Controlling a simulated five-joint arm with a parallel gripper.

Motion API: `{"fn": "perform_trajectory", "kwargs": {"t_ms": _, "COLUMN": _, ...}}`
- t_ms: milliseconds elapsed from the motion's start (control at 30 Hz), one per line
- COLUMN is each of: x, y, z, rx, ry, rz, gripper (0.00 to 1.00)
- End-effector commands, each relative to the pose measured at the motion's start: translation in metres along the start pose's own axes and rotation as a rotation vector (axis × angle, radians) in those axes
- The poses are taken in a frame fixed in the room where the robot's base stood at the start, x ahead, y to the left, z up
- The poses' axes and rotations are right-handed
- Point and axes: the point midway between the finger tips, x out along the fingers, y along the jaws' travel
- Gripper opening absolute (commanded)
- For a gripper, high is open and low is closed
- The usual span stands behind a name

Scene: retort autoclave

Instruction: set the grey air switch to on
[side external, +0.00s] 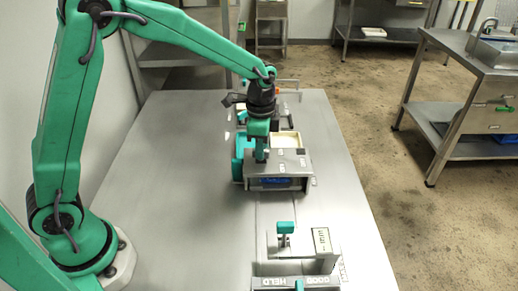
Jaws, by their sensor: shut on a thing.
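My gripper (261,156) points down at the top left of a grey control box (281,183) with a blue display on its front. It is shut on a small grey part there, which I take to be the air switch. The jaws hide most of it, so its on or off position cannot be read. A small dark piece stands on the box top to the right of the jaws.
In front, a grey housing (317,244) carries a teal lever (285,228). The left side of the table (175,190) is clear.

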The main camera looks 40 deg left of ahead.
Motion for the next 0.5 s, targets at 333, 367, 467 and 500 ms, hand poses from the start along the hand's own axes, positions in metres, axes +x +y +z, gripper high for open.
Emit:
{"fn": "perform_trajectory", "kwargs": {"t_ms": 333, "x": -0.0007, "y": 0.0005, "z": -0.0003, "rx": -0.323, "ry": 0.000, "rz": 0.000, "gripper": 0.00}}
{"fn": "perform_trajectory", "kwargs": {"t_ms": 367, "x": -0.0007, "y": 0.0005, "z": -0.0003, "rx": -0.350, "ry": 0.000, "rz": 0.000, "gripper": 0.00}}
{"fn": "perform_trajectory", "kwargs": {"t_ms": 467, "x": -0.0008, "y": 0.0005, "z": -0.0004, "rx": -0.436, "ry": 0.000, "rz": 0.000, "gripper": 0.00}}
{"fn": "perform_trajectory", "kwargs": {"t_ms": 500, "x": -0.0008, "y": 0.0006, "z": -0.0004, "rx": -0.467, "ry": 0.001, "rz": 0.000, "gripper": 0.00}}
